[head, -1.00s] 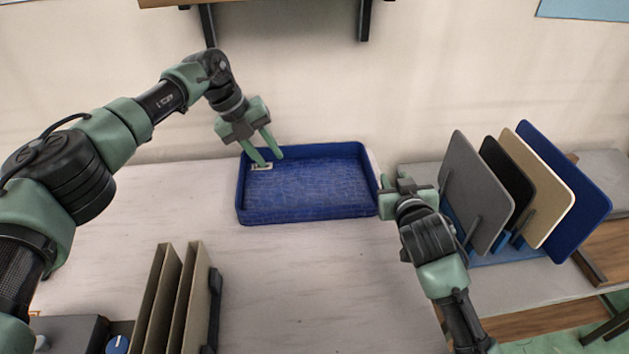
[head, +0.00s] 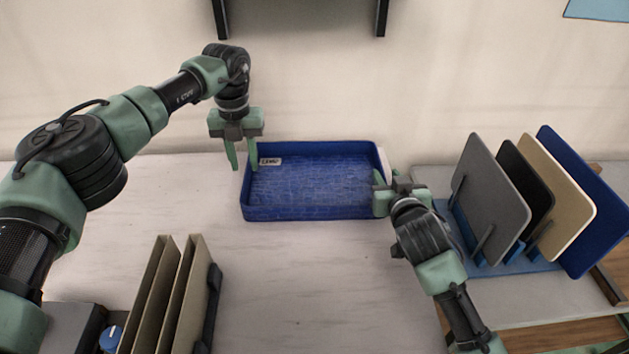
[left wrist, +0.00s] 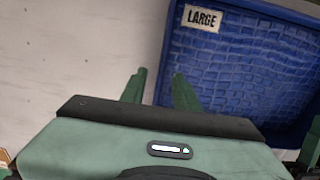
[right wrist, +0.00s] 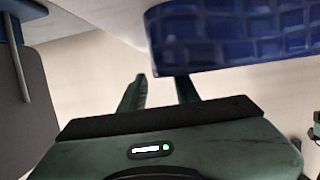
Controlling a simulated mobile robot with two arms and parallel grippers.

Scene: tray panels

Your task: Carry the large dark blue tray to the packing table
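The large dark blue tray (head: 312,213) lies on a pale table (head: 290,270) near the wall. Its "LARGE" label shows in the left wrist view (left wrist: 202,18). My left gripper (head: 242,160) is open at the tray's left wall, one finger outside and the other over the inner side. In the left wrist view the gripper (left wrist: 160,82) has a clear gap between its fingers. My right gripper (head: 383,186) is at the tray's right wall. In the right wrist view its fingers (right wrist: 160,85) are apart, close to the tray's edge; whether they touch it is unclear.
A rack (head: 480,264) with grey, black, tan and blue upright panels stands close to the right arm. Several brown-grey panels (head: 165,295) stand at the front left. A shelf bracket (head: 382,15) is on the wall above. The table front of the tray is clear.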

